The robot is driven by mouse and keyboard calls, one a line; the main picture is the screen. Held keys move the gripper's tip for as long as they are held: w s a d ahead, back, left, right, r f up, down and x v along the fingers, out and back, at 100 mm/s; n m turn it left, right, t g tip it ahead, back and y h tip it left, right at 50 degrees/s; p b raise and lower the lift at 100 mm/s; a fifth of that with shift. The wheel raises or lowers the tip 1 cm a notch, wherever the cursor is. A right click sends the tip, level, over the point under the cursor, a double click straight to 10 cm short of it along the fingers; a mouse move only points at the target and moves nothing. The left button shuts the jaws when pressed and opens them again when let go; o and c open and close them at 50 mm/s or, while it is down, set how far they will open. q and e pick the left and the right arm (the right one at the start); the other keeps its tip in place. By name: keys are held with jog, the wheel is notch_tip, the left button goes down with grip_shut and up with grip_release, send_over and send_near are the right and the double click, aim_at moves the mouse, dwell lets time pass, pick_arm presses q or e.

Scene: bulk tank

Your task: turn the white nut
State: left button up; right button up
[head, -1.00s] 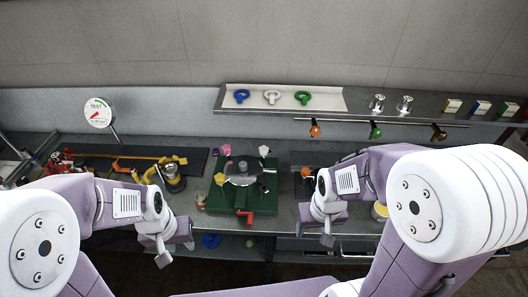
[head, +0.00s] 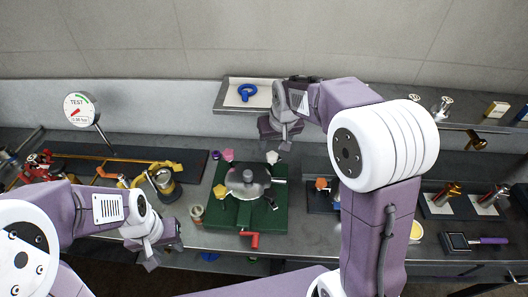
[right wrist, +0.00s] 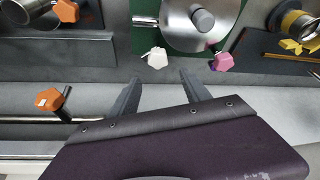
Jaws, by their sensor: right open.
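The white nut (head: 272,157) sits at the back right edge of a round steel lid (head: 247,178) on a green base (head: 232,216). In the right wrist view the white nut (right wrist: 154,58) lies just beyond the fingertips, in line with the gap between them. My right gripper (head: 280,146) is open and empty. It is apart from the nut, on the shelf side of the lid. It also shows in the right wrist view (right wrist: 157,84). My left gripper (head: 150,262) hangs at the front left, away from the lid; its finger opening is unclear.
A pink nut (head: 228,155) and yellow nut (head: 220,190) are also around the lid. A shelf (head: 224,99) with a blue ring (head: 247,92) is behind my right arm. A gauge (head: 80,110) stands left. An orange knob (right wrist: 48,98) hangs near my right gripper.

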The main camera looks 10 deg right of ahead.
aim_at(272, 155)
jog(key=x, duration=0.6)
jog(key=shift+s+f+p, duration=0.3)
jog(key=shift+f, duration=0.45)
jog(key=shift+s+d, duration=0.1)
jog(key=shift+s, duration=0.25)
jog(key=shift+w+f, duration=0.1)
jog(key=shift+w, duration=0.1)
jog(key=shift+c, duration=0.8)
pick_arm(q)
jog(key=shift+s+r, duration=0.6)
jog(key=shift+s, duration=0.2)
pick_arm(e)
jog(key=shift+w, duration=0.1)
grip_shut()
